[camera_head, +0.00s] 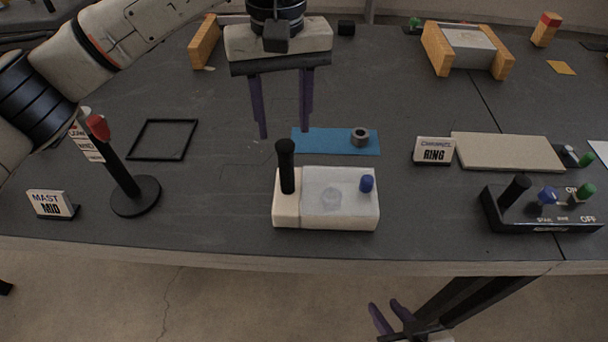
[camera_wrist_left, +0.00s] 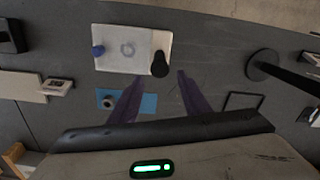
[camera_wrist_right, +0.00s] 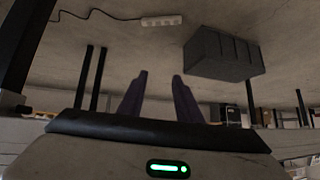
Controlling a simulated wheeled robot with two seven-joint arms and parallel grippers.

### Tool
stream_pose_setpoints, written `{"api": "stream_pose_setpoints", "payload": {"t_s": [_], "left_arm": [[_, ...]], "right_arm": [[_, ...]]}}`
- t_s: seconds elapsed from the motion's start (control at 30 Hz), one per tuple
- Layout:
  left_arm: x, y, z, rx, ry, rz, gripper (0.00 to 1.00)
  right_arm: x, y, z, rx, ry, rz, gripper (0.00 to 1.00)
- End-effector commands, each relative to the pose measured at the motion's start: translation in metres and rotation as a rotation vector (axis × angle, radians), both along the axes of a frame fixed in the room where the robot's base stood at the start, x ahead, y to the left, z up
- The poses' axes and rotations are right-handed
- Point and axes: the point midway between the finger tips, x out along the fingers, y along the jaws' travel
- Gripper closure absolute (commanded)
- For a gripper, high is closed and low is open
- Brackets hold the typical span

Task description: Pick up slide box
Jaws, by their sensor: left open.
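The likely slide box is a white box (camera_head: 322,218) with a grey-white top, a tall black handle (camera_head: 286,165) at its left end and a blue knob (camera_head: 367,183) at its right. It sits near the table's front edge and also shows in the left wrist view (camera_wrist_left: 122,62). My left gripper (camera_head: 284,133) points down, open and empty, above the table and behind the box. In the left wrist view (camera_wrist_left: 160,79) its fingertips reach toward the handle, apart from it. My right gripper (camera_head: 384,304) is open and empty below the table's front edge; its fingers show in the right wrist view (camera_wrist_right: 160,77).
A blue mat (camera_head: 310,142) with a grey ring (camera_head: 360,137) lies behind the box. A black post stand (camera_head: 135,195) and square frame (camera_head: 164,140) are left. A black control box (camera_head: 543,212) and pale board (camera_head: 508,151) are right. The table's front edge (camera_head: 200,250) is close.

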Motion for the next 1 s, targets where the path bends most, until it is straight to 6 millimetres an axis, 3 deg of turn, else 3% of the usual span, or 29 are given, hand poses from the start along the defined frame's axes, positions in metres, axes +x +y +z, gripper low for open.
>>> {"api": "stream_pose_setpoints", "payload": {"t_s": [0.1, 0.27, 0.43, 0.7, 1.0], "left_arm": [[-0.002, 0.0, -0.021, -0.001, 0.007, 0.0, 0.57], [-0.001, 0.0, -0.039, -0.002, 0.005, 0.0, 0.57], [-0.003, -0.001, -0.052, -0.003, 0.007, 0.0, 0.57], [-0.006, -0.002, -0.09, -0.004, 0.006, 0.001, 0.57], [-0.005, -0.002, -0.095, -0.004, 0.003, 0.001, 0.57]], "right_arm": [[-0.015, 0.0, -0.006, 0.0, 0.03, 0.0, 0.69], [-0.028, -0.001, -0.014, -0.002, 0.06, -0.001, 0.69], [-0.027, 0.0, -0.009, 0.0, 0.056, -0.002, 0.69], [-0.018, -0.001, 0.004, 0.0, 0.037, -0.002, 0.69], [-0.017, -0.001, 0.004, 0.0, 0.035, -0.003, 0.69]]}}
